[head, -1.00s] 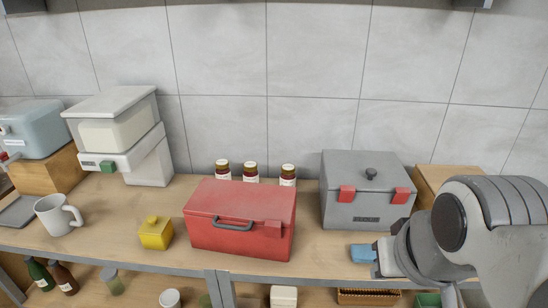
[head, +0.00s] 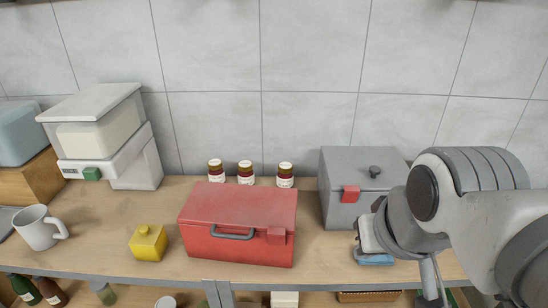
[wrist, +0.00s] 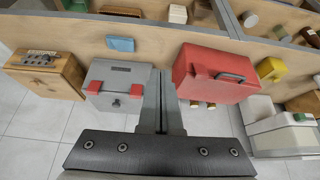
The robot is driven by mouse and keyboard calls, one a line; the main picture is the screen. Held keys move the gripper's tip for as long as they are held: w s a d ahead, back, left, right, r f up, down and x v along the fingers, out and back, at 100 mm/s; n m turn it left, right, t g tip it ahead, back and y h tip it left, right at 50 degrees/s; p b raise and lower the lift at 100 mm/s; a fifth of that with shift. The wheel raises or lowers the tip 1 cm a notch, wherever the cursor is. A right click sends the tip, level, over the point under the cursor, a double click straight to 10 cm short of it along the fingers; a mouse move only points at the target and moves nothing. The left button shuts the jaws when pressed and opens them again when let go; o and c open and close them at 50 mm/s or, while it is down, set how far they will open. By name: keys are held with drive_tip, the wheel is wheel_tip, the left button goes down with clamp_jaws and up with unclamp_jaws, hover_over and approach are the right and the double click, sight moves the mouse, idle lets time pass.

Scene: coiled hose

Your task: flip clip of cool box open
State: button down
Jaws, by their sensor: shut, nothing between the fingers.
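A grey box (head: 340,205) with a dark knob stands at the right on the bench. One red clip (head: 351,194) shows; my arm hides its right part. In the wrist view the grey box (wrist: 118,72) shows both red clips (wrist: 94,87) (wrist: 136,90). A red box (head: 225,248) with a grey handle and one red clip (head: 276,235) stands in the middle. I cannot tell for certain which is the cool box. My gripper (wrist: 162,72) is shut and empty, its fingers appearing between the two boxes in the wrist view. In the head view my arm hides the fingers.
A blue block (head: 376,260) lies at the front edge near my arm. A yellow jar (head: 148,243), white mug (head: 38,228) and white machine (head: 110,140) stand left. Several brown jars (head: 246,172) stand behind the red box. A wooden box (wrist: 45,73) is beside the grey box.

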drive_tip(key=w+a+r+g+p, duration=0.1)
drive_tip(key=w+a+r+p, duration=0.15)
drive_tip(key=w, duration=0.25)
drive_tip(key=m+g+p, duration=0.2)
drive_tip(key=g+p, duration=0.2)
drive_tip(key=p, duration=0.1)
hover_over(278, 225)
drive_tip(key=w, duration=0.4)
wheel_tip(278, 225, down, 2)
drive_tip(key=shift+s+d+f, duration=0.1)
drive_tip(key=shift+s+d, duration=0.1)
drive_tip(key=shift+d, duration=0.05)
wheel_tip(278, 225, down, 10)
drive_tip(key=s, duration=0.3)
drive_tip(key=shift+a+f, duration=0.15)
drive_tip(key=shift+f, duration=0.15)
drive_tip(key=shift+s+a+f+p, duration=0.1)
drive_tip(key=shift+s+f+p, duration=0.1)
drive_tip(key=shift+s+p, duration=0.15)
